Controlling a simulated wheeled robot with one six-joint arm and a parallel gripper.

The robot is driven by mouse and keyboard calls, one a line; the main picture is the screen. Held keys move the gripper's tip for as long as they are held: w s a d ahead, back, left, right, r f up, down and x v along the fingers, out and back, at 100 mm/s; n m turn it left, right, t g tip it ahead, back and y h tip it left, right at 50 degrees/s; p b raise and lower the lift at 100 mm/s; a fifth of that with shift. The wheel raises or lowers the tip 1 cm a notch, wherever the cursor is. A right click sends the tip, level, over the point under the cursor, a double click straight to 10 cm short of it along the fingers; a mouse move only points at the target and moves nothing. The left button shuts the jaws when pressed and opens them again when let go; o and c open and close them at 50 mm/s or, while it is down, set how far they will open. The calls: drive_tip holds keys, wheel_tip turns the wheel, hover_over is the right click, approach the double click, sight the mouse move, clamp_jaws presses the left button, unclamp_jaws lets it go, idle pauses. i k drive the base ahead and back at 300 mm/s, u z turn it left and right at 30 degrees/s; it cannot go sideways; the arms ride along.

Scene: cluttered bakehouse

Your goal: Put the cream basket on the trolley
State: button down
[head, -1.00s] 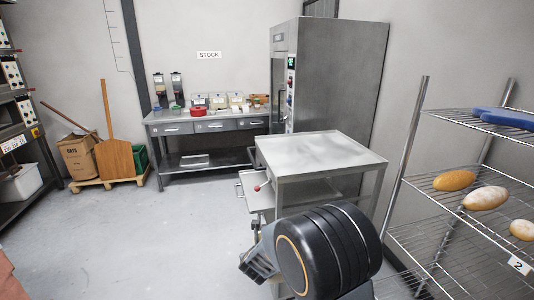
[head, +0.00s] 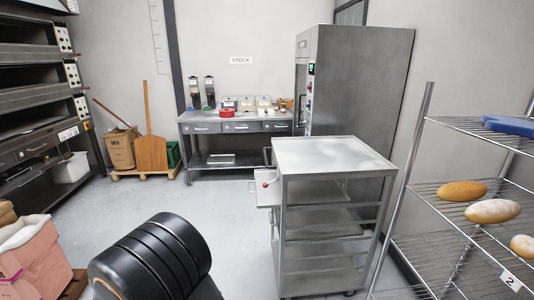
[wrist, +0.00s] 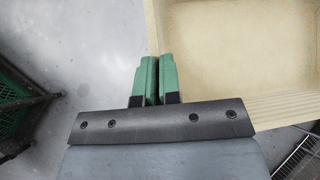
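The cream basket (wrist: 240,50) fills the upper right of the wrist view, seen from above with its pale inside empty where visible. My gripper (wrist: 157,62) has green fingers nearly closed at the basket's left wall, which runs down between them, so it appears shut on that wall. The floor shows below the basket's left side. The basket and gripper are not visible in the head view. The steel trolley (head: 335,156) stands right of centre in the head view. Its flat top is bare, and it has open shelves below.
A wire rack (head: 440,187) with loaves stands close to the trolley's right. A tray-like part with a red knob (head: 266,184) juts from its left. A pink container (head: 35,262) is at lower left. A green crate (wrist: 15,90) shows in the wrist view. Floor left of the trolley is clear.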

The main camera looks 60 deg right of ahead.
sight(317, 155)
drive_tip(key=u, duration=0.05)
drive_tip(key=i, duration=2.25)
drive_tip(key=z, duration=2.1)
